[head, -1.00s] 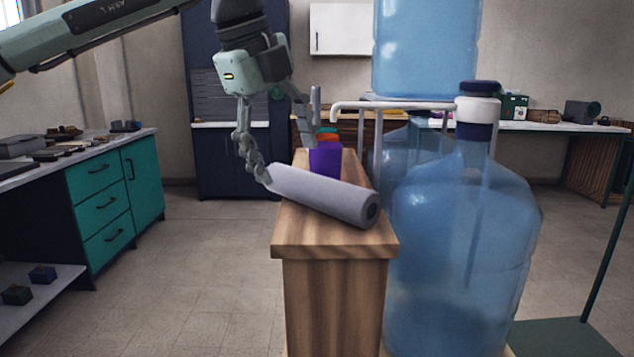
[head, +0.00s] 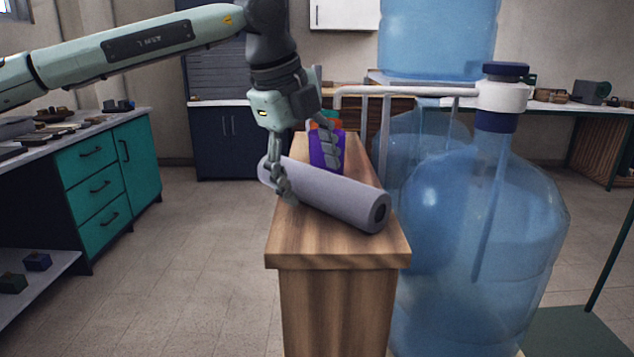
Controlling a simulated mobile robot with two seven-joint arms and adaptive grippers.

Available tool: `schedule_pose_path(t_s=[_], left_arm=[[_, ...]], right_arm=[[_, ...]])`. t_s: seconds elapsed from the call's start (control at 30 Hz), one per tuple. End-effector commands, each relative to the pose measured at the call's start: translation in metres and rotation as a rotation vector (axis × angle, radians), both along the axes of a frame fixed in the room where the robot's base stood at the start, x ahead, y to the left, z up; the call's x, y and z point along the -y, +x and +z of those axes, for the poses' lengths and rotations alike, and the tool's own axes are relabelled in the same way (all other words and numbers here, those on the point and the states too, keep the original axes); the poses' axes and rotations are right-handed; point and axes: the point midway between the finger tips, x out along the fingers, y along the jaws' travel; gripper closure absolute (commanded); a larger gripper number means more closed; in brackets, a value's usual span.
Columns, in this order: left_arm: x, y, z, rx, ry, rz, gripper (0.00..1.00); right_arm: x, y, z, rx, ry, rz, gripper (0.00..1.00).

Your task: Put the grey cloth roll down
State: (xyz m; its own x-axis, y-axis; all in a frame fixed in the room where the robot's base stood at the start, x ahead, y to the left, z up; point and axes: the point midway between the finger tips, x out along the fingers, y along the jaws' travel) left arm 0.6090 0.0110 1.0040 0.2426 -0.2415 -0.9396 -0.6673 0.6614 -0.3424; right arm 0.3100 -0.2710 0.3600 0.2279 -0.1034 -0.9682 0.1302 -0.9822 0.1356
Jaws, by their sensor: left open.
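The grey cloth roll (head: 338,200) lies on its side, slanting across the top of a narrow wooden cabinet (head: 335,248). Its near right end, with a dark hole in the middle, faces me. My left gripper (head: 306,180) is above the roll's far left half, fingers pointing down. It is open, with one finger on the near left side of the roll and the other over its far side. I cannot tell whether the fingers touch it. My right gripper is not in view.
A purple item (head: 322,152) stands just behind the roll, with orange and green ones beyond. A teal drawer cabinet (head: 105,190) is at left. The wooden top's front part is clear.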

Motion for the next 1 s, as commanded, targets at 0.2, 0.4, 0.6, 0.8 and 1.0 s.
schedule_pose_path(t_s=[0.2, 0.4, 0.6, 0.8, 1.0], left_arm=[[0.0021, 0.0015, -0.0076, 0.0, 0.0, 0.0, 0.25], [0.0019, 0.0014, -0.0073, 0.0, 0.0, 0.0, 0.36], [0.0019, 0.0013, -0.0071, 0.0, 0.0, 0.0, 0.61], [0.0019, 0.0014, -0.0069, 0.0, 0.0, 0.0, 0.86], [0.002, 0.0016, -0.0059, 0.001, -0.001, 0.0, 0.96]], right_arm=[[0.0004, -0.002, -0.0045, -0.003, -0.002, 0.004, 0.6], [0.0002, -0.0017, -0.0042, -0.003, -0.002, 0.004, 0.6], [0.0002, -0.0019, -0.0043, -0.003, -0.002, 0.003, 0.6], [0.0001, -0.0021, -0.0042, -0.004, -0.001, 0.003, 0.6], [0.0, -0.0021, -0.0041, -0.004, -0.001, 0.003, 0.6]])
